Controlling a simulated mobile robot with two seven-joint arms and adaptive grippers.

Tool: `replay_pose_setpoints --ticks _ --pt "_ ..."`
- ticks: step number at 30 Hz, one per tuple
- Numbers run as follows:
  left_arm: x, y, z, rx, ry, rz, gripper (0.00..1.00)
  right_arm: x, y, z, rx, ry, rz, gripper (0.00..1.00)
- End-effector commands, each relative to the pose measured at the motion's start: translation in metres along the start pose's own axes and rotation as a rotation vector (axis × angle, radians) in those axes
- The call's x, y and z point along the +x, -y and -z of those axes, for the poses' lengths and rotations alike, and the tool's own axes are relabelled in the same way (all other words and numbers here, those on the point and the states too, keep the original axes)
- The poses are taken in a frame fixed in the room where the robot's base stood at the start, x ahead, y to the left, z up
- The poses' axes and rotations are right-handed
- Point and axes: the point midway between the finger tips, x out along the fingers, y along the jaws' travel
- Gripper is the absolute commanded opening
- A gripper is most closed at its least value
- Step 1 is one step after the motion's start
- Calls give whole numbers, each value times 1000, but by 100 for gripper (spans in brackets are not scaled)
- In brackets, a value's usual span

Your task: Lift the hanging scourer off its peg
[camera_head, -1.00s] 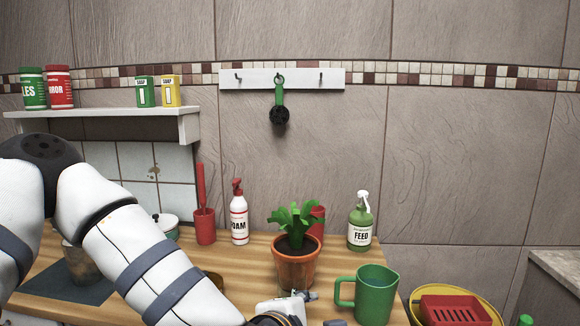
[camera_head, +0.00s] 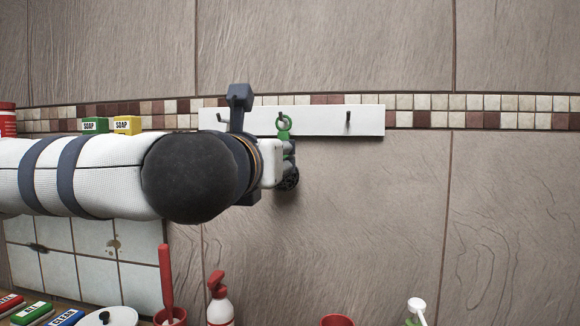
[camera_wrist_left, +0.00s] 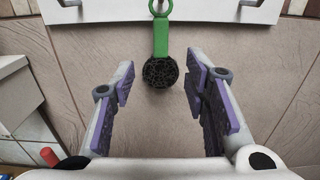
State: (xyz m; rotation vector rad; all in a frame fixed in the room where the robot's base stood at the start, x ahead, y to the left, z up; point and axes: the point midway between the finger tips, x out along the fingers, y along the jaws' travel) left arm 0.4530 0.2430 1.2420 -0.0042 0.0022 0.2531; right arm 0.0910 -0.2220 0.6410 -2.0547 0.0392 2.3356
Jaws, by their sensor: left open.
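The scourer (camera_head: 284,124) hangs by its green ring from the middle peg of the white rail (camera_head: 365,121). In the left wrist view its green handle (camera_wrist_left: 161,38) points down to a round black head (camera_wrist_left: 160,73). My left gripper (camera_head: 289,163) is raised in front of the wall at the scourer. In the left wrist view the gripper (camera_wrist_left: 160,84) is open, with purple pads left and right of the black head and clear gaps on both sides. In the head view the gripper hides part of the handle and head. My right gripper is out of view.
Outer pegs (camera_head: 348,117) stand on the rail either side. Green (camera_head: 95,125) and yellow (camera_head: 127,125) soap boxes are behind my left arm. Below are a red-topped bottle (camera_head: 219,300) and a red holder with a tall handle (camera_head: 167,280). The wall right of the scourer is clear.

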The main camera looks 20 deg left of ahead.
Motion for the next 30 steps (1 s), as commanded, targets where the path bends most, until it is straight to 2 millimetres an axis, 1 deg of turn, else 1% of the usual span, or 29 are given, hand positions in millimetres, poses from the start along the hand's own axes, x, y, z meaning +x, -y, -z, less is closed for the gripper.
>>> replay_pose_setpoints --ticks 1,3,6,11,16,19,25,26,27,29,30 --pt "12 -1 1 0 -4 -4 42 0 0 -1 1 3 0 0" --pt "28 -1 1 0 -4 -4 42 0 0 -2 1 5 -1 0" --pt "48 0 1 1 -3 -3 42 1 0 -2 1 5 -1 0" --pt "68 0 -2 3 -2 -2 42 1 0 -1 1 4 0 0" --pt "100 0 -7 2 -3 -3 42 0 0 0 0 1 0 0" --pt "110 1 -8 3 -1 -1 42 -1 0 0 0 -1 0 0" --pt "111 1 -7 4 -1 0 42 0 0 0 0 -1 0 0" --pt "111 1 -7 4 -1 -1 37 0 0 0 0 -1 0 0" --pt "111 1 -7 4 -1 -1 28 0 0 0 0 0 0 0" --pt "111 1 -7 4 -1 -1 14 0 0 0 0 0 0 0" --pt "111 1 -7 4 -1 -1 5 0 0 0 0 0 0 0"
